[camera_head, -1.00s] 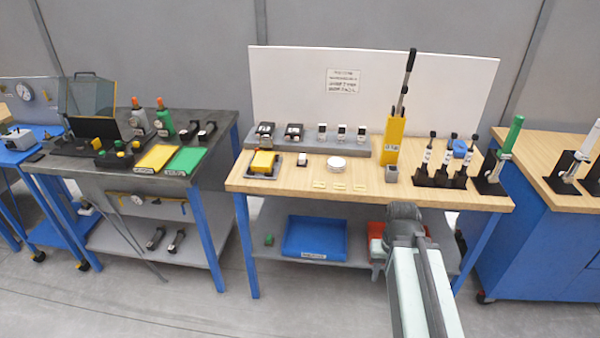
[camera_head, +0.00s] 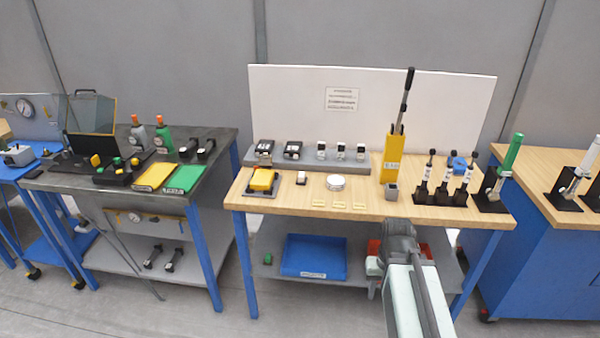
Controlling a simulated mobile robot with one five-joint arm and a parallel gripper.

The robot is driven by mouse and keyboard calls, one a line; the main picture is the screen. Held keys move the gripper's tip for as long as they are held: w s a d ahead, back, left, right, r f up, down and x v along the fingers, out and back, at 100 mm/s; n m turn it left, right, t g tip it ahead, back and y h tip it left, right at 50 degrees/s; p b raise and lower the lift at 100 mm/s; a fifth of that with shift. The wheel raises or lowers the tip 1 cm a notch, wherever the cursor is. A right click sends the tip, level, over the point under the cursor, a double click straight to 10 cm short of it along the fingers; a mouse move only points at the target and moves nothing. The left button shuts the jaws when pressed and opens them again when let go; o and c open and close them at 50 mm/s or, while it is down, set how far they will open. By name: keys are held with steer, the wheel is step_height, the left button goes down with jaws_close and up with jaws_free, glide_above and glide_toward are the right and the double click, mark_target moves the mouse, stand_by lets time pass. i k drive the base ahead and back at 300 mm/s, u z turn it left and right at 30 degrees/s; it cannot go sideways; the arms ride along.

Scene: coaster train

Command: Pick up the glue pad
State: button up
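No item carries a label I can read as glue pad. On the wooden bench (camera_head: 400,208) I see a yellow block on a dark tray (camera_head: 262,182), a small dark item with a white top (camera_head: 301,177), a white round disc (camera_head: 335,182) and several thin pale yellow pieces (camera_head: 339,204) near the front edge. I cannot tell which of these is the glue pad. My arm rises from the bottom right, in front of the bench. No gripper fingers show, and I see nothing held.
A yellow holder (camera_head: 393,160) with a tall black-handled tool stands on the bench. Black-based upright tools (camera_head: 464,180) stand to its right. A grey raised shelf (camera_head: 310,155) runs along the back. A blue tray (camera_head: 314,257) sits on the lower shelf. A dark workbench (camera_head: 205,172) stands left.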

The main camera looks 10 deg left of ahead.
mark_target(301, 179)
steer(key=u, duration=0.4)
steer(key=i, duration=1.15)
steer(key=u, duration=1.05)
steer(key=i, duration=0.35)
steer(key=u, duration=0.25)
steer(key=k, duration=0.85)
steer(key=u, duration=0.15)
steer(key=i, duration=0.8)
